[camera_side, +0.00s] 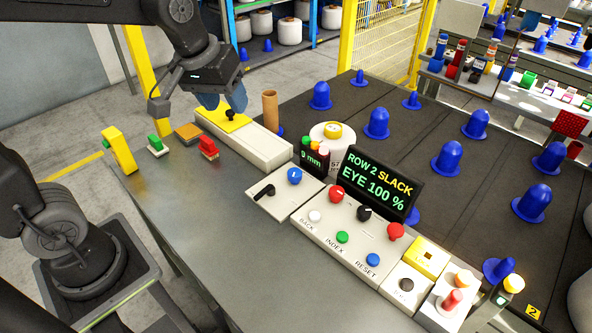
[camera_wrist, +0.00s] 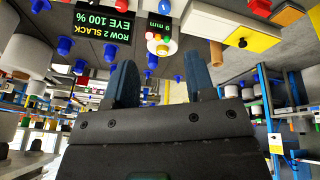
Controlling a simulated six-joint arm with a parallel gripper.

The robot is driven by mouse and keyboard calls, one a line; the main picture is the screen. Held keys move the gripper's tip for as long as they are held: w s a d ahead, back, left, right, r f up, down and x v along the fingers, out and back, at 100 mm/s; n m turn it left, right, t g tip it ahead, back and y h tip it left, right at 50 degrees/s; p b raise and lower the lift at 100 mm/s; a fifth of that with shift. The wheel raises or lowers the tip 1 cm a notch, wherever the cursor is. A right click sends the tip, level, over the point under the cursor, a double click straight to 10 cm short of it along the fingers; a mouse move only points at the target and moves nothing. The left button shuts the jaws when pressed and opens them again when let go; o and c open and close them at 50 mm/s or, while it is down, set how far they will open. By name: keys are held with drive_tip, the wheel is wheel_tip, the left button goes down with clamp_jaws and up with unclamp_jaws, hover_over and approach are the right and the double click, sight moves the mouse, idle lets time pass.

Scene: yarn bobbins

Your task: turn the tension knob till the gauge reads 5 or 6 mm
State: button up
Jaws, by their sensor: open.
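The small gauge display (camera_side: 312,159) reads 9 mm in green in the side view; it also shows upside down in the wrist view (camera_wrist: 165,28). A blue knob (camera_side: 294,175) sits on the light panel just in front of the gauge, beside a black lever (camera_side: 264,191). I cannot tell for sure which knob sets the tension. My gripper (camera_side: 210,100) is raised near the yellow plate at the back left, well left of the gauge and knobs. In the wrist view its two blue fingers (camera_wrist: 162,85) are apart with nothing between them.
A large display (camera_side: 374,188) reads ROW 2 SLACK, EYE 100 %. The front panel (camera_side: 345,240) carries red and black knobs and several buttons. A brown tube (camera_side: 270,110) and a white bobbin (camera_side: 332,140) stand between my gripper and the panel. Colored blocks lie at left.

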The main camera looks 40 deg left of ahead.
drive_tip(key=o, duration=0.4)
drive_tip(key=w+f+n, duration=0.1)
drive_tip(key=w+f, duration=0.1)
drive_tip(key=w, duration=0.2)
drive_tip(key=w+a+f+n+g, duration=0.1)
drive_tip(key=w+f+n, duration=0.1)
drive_tip(key=w, duration=0.2)
drive_tip(key=w+f+n+g, duration=0.1)
drive_tip(key=w+f+n, duration=0.1)
drive_tip(key=w, duration=0.2)
drive_tip(key=shift+w+a+f, duration=0.3)
drive_tip(key=shift+a+f, duration=0.1)
drive_tip(key=n+g, duration=0.2)
drive_tip(key=n, duration=0.3)
hover_over(295, 172)
wheel_tip(295, 172, down, 13)
wheel_tip(295, 172, down, 14)
drive_tip(key=shift+c, duration=0.6)
drive_tip(key=c, duration=0.8)
